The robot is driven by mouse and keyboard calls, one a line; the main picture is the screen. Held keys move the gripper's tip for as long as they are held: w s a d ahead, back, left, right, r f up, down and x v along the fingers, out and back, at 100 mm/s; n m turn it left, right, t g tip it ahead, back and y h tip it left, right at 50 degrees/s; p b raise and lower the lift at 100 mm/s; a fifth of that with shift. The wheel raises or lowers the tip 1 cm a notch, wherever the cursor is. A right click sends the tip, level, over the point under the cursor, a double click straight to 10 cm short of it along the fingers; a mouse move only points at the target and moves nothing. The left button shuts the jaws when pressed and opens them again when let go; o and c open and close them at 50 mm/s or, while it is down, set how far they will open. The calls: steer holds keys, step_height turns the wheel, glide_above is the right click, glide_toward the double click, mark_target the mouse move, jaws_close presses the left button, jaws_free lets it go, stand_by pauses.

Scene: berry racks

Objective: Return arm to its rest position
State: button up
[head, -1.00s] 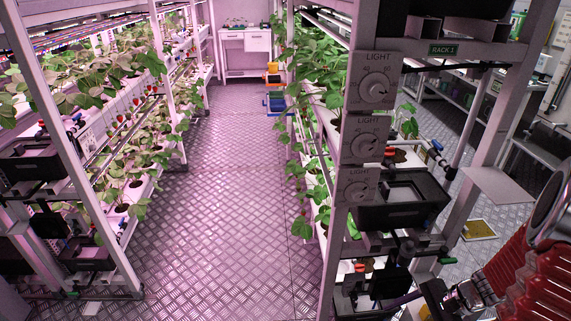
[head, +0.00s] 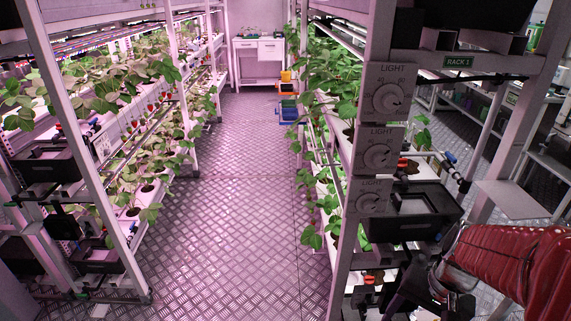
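My arm, in a red ribbed sleeve (head: 515,262), comes in from the right edge at the lower right. It reaches left, roughly level, in front of the right-hand rack. At its end is my dark gripper (head: 418,292), low beside the rack's end post. The gripper blends with the dark rack fittings behind it, so its fingers are hard to make out. I cannot tell whether it is open, shut or holding anything.
The end of RACK 1 carries light dials (head: 388,96) and a black box (head: 412,218) just above my gripper. A white flat plate (head: 511,199) juts out above my arm. A second planted rack (head: 90,170) stands left. The aisle floor (head: 235,190) between them is clear.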

steer(key=s+a+r+n+t+h, duration=0.1)
steer(key=a+r+n+t, duration=0.4)
steer(key=a+r, duration=0.5)
step_height(320, 180, up, 4)
steer(key=shift+s+a+r+n+h, duration=0.1)
steer(key=shift+s+a+n+h, duration=0.1)
steer(key=shift+s+n+h, duration=0.4)
steer(key=shift+s, duration=0.1)
steer(key=shift+c, duration=0.5)
stand_by(1.5)
